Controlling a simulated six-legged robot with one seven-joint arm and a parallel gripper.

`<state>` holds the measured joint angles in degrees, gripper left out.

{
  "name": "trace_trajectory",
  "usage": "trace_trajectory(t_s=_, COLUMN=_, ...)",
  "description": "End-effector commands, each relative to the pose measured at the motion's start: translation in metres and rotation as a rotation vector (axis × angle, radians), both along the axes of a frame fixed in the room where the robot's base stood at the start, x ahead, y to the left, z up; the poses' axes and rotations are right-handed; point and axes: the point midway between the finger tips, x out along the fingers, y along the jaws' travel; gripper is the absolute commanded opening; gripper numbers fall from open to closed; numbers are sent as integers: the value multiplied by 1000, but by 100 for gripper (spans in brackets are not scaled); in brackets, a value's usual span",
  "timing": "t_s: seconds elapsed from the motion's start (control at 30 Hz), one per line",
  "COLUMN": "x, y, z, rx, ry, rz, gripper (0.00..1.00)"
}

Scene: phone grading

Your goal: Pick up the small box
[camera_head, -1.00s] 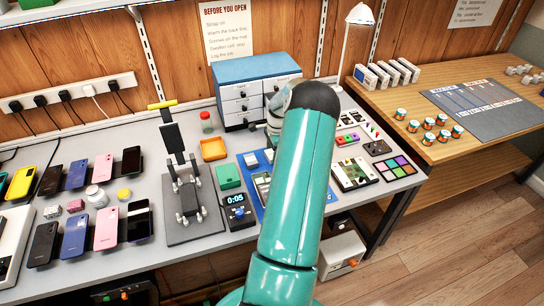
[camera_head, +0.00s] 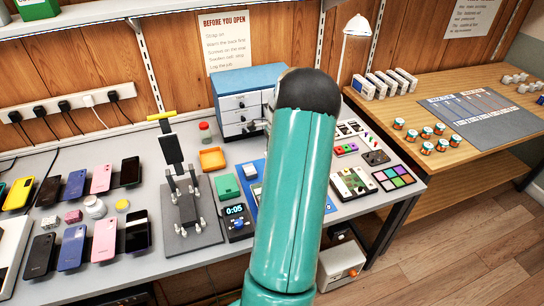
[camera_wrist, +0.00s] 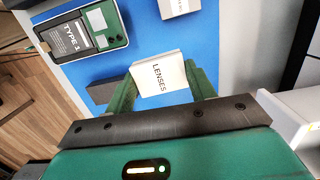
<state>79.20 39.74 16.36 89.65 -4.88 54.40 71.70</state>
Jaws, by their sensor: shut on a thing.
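A small white box labelled LENSES (camera_wrist: 158,74) is between the green fingers of my gripper (camera_wrist: 162,86) in the wrist view. The gripper is shut on it. The box is above or on the blue mat (camera_wrist: 140,20); I cannot tell how high. In the head view my own arm hides the gripper's fingers and the held box. Another small white box (camera_head: 249,171) stands on the mat in the head view, left of my arm. A white box also shows at the top edge of the wrist view (camera_wrist: 181,8).
A phone-shaped device marked TYPE 1 (camera_wrist: 80,35) lies on the mat. A blue drawer cabinet (camera_head: 240,95) stands at the back. A green box (camera_head: 227,187), an orange tray (camera_head: 212,158) and a timer (camera_head: 236,219) lie left of my arm. A lamp (camera_head: 350,60) stands at the right.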

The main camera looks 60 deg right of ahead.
Motion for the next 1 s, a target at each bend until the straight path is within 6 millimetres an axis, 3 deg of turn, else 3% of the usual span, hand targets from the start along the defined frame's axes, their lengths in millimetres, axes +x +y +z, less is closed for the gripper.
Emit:
trace_trajectory(t_s=0.07, x=-5, y=8, z=11, rx=-1, ry=0, rz=0, gripper=33)
trace_trajectory(t_s=0.6, x=-46, y=70, z=42, rx=-1, ry=0, rz=0, gripper=33)
trace_trajectory(t_s=1.0, x=-54, y=80, z=47, rx=0, ry=0, rz=0, gripper=33)
